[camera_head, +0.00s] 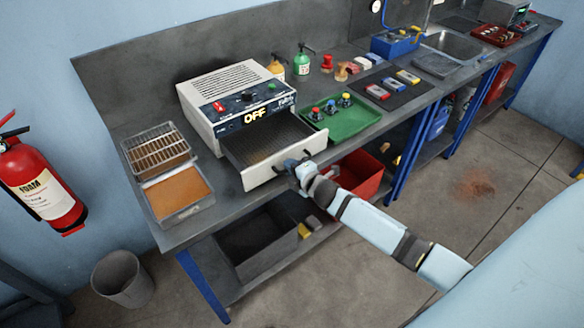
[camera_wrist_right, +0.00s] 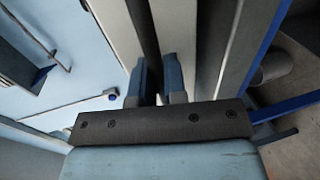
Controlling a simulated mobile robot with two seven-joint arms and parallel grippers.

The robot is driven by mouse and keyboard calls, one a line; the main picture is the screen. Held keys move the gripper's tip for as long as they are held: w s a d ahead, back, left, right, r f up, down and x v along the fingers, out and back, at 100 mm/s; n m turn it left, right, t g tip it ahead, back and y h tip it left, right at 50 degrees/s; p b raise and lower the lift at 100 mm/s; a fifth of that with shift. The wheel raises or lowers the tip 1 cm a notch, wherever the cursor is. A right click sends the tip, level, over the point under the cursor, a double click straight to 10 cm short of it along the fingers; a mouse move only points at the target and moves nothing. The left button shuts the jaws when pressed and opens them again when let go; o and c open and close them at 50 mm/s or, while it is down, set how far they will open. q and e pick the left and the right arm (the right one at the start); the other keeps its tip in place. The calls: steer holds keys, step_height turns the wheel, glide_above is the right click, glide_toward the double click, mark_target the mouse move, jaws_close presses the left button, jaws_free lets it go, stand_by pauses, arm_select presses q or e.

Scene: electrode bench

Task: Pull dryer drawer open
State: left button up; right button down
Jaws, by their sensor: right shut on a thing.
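The dryer (camera_head: 235,103) is a cream box with a slotted top, a dark control panel and a display reading OFF. Its drawer (camera_head: 262,178) is pulled out at the front, and its dark mesh floor shows. My right gripper (camera_head: 292,165) is at the right part of the drawer's front, shut on the drawer's handle, which the fingers mostly hide. In the right wrist view, the blue fingers of my right gripper (camera_wrist_right: 159,80) close at a cream panel with a dark bar. My left gripper is in neither view.
A green tray (camera_head: 362,122) with several coloured knobs sits right of the drawer. A metal pan (camera_head: 205,207) with brown contents and a wire rack (camera_head: 155,146) lie to the left. A red bin (camera_head: 373,182) stands below the bench. The floor (camera_head: 330,285) in front is clear.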

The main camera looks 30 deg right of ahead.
steer(key=c, duration=1.2)
jaws_free()
steer(key=shift+s, duration=0.1)
steer(key=b+v, duration=0.2)
steer(key=v, duration=1.1)
steer(key=shift+s, duration=0.3)
steer(key=shift+d+r, duration=0.1)
steer(key=s+a+f+m+g+y, duration=0.1)
steer(key=s+a+f+m+g, duration=0.1)
steer(key=s+a+f+m, duration=0.3)
steer(key=s+a+f+m+g+y+p, duration=0.1)
steer(key=s+a+f+m, duration=0.4)
steer(key=s+a+m, duration=0.5)
steer(key=shift+s+a+f+m+g, duration=0.45)
steer(key=shift+a+g, duration=0.25)
steer(key=shift+g, duration=0.1)
